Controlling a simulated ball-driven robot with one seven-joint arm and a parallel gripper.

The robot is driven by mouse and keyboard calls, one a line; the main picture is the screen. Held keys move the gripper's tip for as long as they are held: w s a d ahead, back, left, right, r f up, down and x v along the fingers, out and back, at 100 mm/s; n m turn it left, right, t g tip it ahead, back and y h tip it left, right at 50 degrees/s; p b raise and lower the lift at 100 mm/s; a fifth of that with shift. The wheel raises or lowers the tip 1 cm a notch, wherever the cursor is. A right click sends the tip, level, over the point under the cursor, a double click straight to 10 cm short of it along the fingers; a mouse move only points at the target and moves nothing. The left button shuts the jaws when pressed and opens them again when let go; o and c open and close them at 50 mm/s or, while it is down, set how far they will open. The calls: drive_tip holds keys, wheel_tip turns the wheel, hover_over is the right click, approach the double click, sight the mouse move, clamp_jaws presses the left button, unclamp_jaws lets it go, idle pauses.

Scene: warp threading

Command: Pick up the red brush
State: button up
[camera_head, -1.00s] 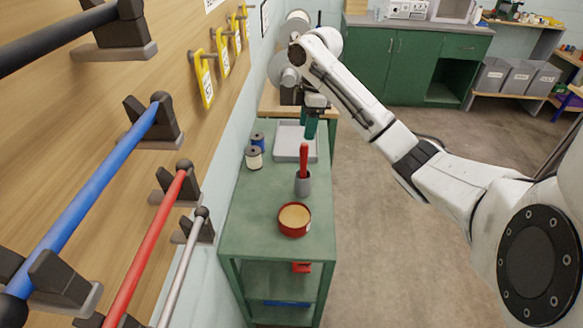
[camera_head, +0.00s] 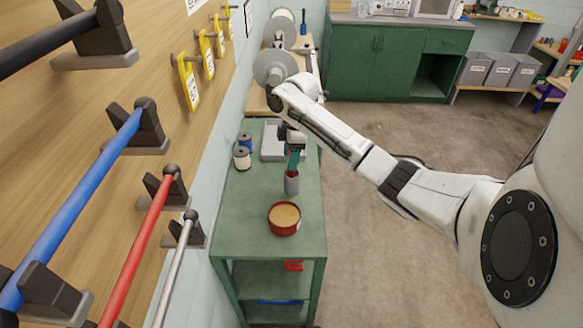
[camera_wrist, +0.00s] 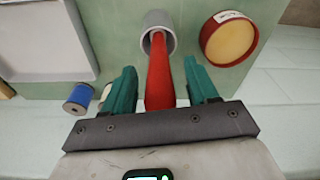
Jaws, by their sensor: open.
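The red brush (camera_wrist: 160,75) stands in a grey cup (camera_head: 291,185) on the green table. In the wrist view its red handle runs from the grey cup (camera_wrist: 157,24) down between the two teal fingers of my gripper (camera_wrist: 162,88). The fingers are open, one on each side of the handle, with gaps visible. In the head view my gripper (camera_head: 293,158) is above the cup and hides most of the brush; only a little red shows at the cup's mouth (camera_head: 291,174).
A red round tin (camera_head: 284,218) stands in front of the cup. A grey tray (camera_head: 270,142) lies behind, and blue (camera_head: 245,142) and white (camera_head: 242,160) spools stand at left. The wall with rods and yellow tags (camera_head: 187,82) borders the table's left side.

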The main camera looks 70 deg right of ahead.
drive_tip(key=shift+c, duration=0.4)
clamp_jaws()
drive_tip(key=shift+r, duration=0.15)
